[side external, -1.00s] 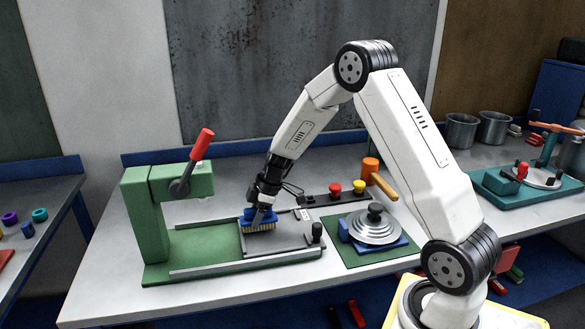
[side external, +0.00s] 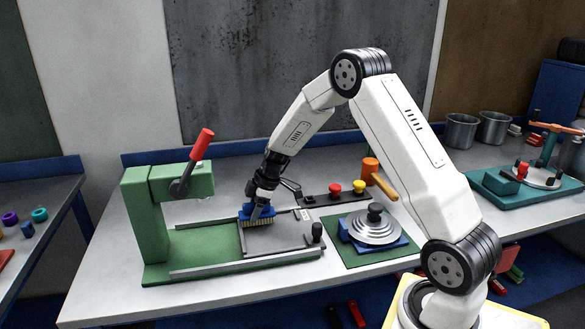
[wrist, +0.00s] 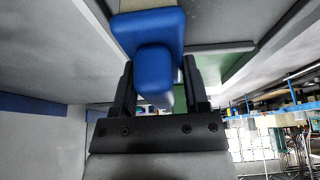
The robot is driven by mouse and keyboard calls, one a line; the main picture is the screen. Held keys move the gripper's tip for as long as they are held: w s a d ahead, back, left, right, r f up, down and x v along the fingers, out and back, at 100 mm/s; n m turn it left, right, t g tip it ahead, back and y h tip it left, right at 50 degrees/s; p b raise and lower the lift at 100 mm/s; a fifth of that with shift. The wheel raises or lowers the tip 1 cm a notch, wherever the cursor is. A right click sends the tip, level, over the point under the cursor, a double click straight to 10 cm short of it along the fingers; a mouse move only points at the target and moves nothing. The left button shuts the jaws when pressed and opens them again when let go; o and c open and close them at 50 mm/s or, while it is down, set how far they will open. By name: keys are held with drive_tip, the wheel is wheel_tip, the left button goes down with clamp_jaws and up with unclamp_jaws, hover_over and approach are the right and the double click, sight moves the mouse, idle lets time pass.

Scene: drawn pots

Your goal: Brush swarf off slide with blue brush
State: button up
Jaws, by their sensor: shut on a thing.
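My gripper (side external: 262,204) is shut on the blue brush (side external: 247,211), whose pale bristles point down at the left part of the grey slide (side external: 285,236). The bristles look in contact with the slide or just above it; I cannot tell which. In the wrist view, the brush's blue handle (wrist: 153,68) sits between the two dark fingers of my gripper (wrist: 160,85). The slide lies on the rails of the green press (side external: 148,225) and has a dark knob at its right end. I cannot make out swarf on the slide at this size.
The press's red-gripped lever (side external: 201,145) rises to the left of my gripper. A button strip (side external: 328,194) lies behind the slide. An orange-headed mallet (side external: 371,169) and a round silver fixture (side external: 374,228) stand to the right. Bare bench shows in front of the press.

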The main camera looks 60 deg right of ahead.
drive_tip(key=shift+f, duration=0.1)
drive_tip(key=shift+s+a, duration=0.95)
drive_tip(key=shift+s+a, duration=0.1)
drive_tip(key=shift+s+a, duration=0.25)
drive_tip(key=shift+a, duration=0.05)
drive_tip(key=shift+s+a, duration=0.6)
drive_tip(key=shift+s, duration=0.05)
drive_tip(key=shift+s+d, duration=0.55)
drive_tip(key=shift+d, duration=0.1)
drive_tip(key=shift+w, duration=0.1)
drive_tip(key=shift+w+d, duration=0.9)
drive_tip(key=shift+d, duration=0.05)
